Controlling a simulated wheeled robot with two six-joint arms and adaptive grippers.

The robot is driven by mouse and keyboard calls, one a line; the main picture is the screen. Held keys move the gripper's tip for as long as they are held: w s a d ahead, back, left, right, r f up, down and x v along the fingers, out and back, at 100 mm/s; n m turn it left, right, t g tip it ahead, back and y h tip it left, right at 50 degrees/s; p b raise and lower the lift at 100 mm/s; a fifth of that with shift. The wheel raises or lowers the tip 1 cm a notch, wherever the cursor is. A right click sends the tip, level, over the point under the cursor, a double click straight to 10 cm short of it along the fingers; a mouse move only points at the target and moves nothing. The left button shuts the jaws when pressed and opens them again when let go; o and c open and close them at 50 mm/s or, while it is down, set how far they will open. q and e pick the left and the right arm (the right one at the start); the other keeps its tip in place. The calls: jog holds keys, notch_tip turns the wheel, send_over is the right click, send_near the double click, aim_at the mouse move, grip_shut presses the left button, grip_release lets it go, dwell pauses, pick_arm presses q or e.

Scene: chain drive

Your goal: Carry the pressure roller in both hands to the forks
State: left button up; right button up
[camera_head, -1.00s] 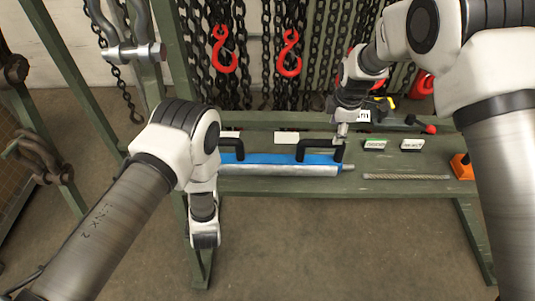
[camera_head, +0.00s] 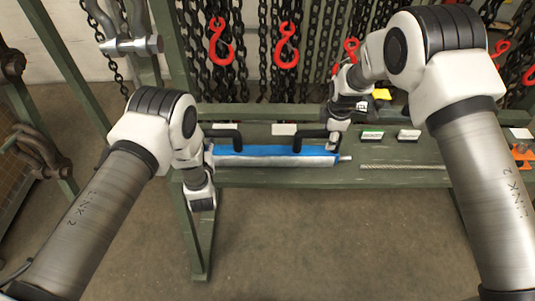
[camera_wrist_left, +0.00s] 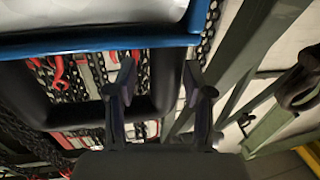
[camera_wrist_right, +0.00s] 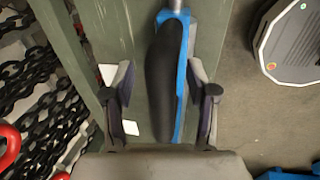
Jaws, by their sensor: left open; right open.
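The pressure roller (camera_head: 270,161), a silver cylinder with a blue frame, lies along the green bench in the head view. It has a left black handle (camera_head: 225,133) and a right black handle (camera_head: 312,134). My left gripper (camera_wrist_left: 157,88) is open, with one leg of the left handle (camera_wrist_left: 165,75) between its fingers. My left forearm hides its fingers in the head view. My right gripper (camera_head: 333,140) is at the right handle. In the right wrist view it (camera_wrist_right: 163,88) is open, with that handle (camera_wrist_right: 162,65) between its fingers. I cannot make out the forks for certain.
A green post with a grey shackle (camera_head: 133,45) stands left. The floor in front is clear.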

pick_arm(q)
jog(key=shift+s+r, duration=0.1)
jog(key=shift+s, duration=0.05)
grip_shut()
pick_arm(e)
jog(key=shift+s, duration=0.1)
grip_shut()
